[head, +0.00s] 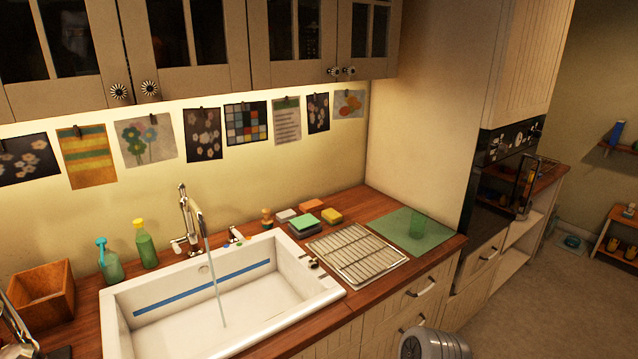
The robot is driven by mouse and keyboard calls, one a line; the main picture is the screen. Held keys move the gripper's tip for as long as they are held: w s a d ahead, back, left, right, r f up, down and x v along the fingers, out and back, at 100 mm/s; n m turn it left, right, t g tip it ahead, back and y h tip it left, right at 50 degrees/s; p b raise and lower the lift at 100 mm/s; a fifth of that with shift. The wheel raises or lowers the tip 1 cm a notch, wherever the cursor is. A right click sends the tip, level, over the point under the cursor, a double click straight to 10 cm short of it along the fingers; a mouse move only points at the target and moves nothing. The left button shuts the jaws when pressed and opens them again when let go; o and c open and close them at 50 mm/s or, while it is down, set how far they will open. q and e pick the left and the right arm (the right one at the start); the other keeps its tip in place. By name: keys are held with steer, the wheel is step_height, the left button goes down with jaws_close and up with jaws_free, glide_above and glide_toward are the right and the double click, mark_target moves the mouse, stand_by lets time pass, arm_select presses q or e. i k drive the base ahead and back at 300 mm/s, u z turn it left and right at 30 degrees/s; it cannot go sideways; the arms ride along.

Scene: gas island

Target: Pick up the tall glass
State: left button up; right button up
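I cannot make out either of my grippers in the head view.
A wire rack (357,254) lies just left of the mat. Further left are sponges (305,222), a white sink (150,330) with running water, bottles (145,244) and a wooden box (42,294). An oven (490,190) stands right of the glass. Open floor (555,310) lies at right.

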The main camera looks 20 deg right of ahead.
mark_target(418, 224)
steer(key=z, duration=2)
steer(key=i, duration=2.8)
steer(key=u, duration=3.15)
